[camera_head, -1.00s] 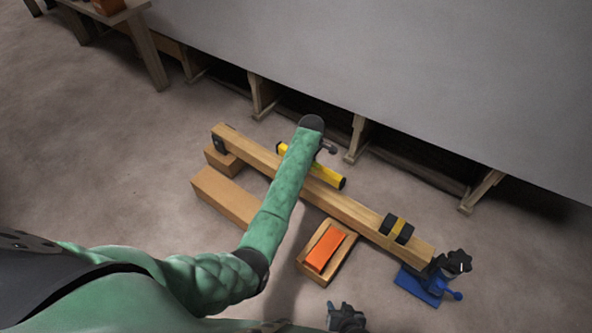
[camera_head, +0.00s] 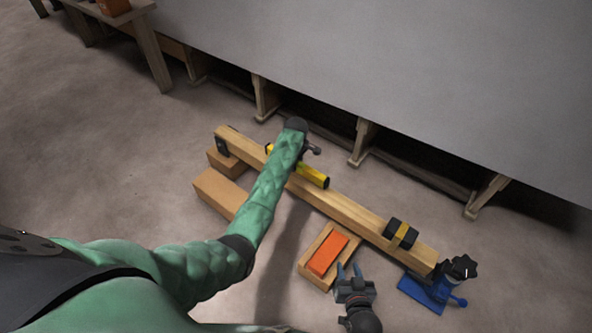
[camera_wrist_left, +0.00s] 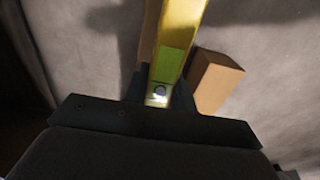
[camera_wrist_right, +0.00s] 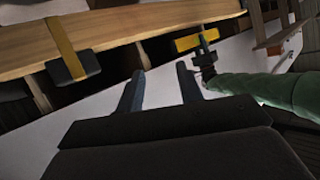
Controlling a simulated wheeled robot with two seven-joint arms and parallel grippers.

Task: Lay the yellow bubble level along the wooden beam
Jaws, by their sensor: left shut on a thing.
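The yellow bubble level (camera_head: 313,176) is held in my left gripper (camera_head: 303,153), which is shut on it over the wooden beam (camera_head: 345,208). In the head view the level lies roughly along the beam's direction; my left arm hides its middle. The left wrist view shows the level (camera_wrist_left: 182,25) between the fingers, with a strip of the beam behind it. I cannot tell whether the level touches the beam. My right gripper (camera_head: 350,272) is open and empty, in front of the beam near the orange block. The right wrist view shows the level (camera_wrist_right: 196,39) near the beam (camera_wrist_right: 130,33).
A black-and-yellow strapped piece (camera_head: 401,234) sits on the beam's right part. An orange block (camera_head: 327,254) lies in a wooden tray (camera_head: 308,266). A brown block (camera_head: 220,193) lies front left. The grey hull (camera_head: 400,70) rises behind.

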